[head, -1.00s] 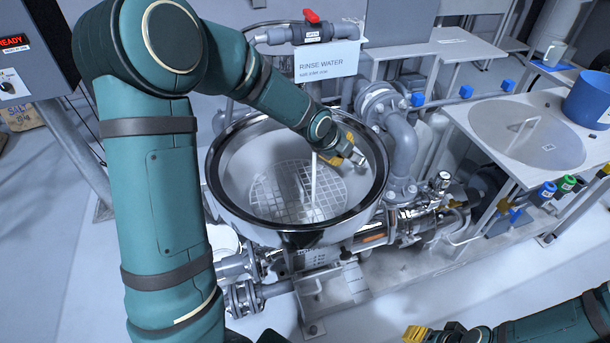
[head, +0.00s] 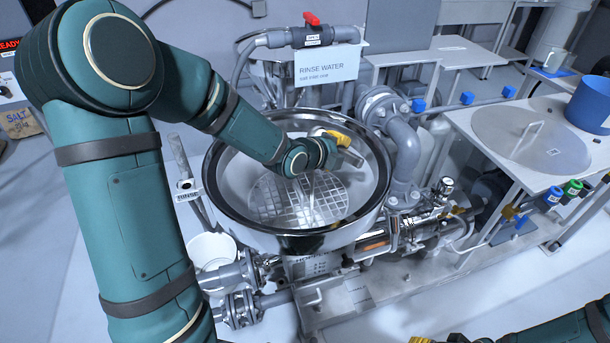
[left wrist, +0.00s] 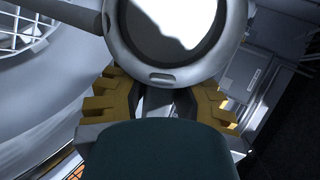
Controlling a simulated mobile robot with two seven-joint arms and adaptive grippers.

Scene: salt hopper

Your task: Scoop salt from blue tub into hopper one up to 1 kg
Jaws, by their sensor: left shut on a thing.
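The steel hopper (head: 377,190) stands in the middle of the head view, with a round grid inside. My left gripper (head: 340,143) is over the right part of its bowl. In the left wrist view the gripper (left wrist: 158,100) is shut on a grey scoop (left wrist: 165,76), whose round bowl has white salt (left wrist: 185,15) in it. The arm mostly hides the scoop in the head view. A faint white streak shows above the grid. The blue tub (head: 592,103) stands on the bench at the right edge. My right gripper (head: 436,340) is cut off at the bottom edge.
A round grey lid (head: 500,142) with a handle lies on the bench left of the tub. Pipes and a valve with a red handle (head: 311,19) stand behind the hopper. A white bucket (head: 212,250) stands at its lower left.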

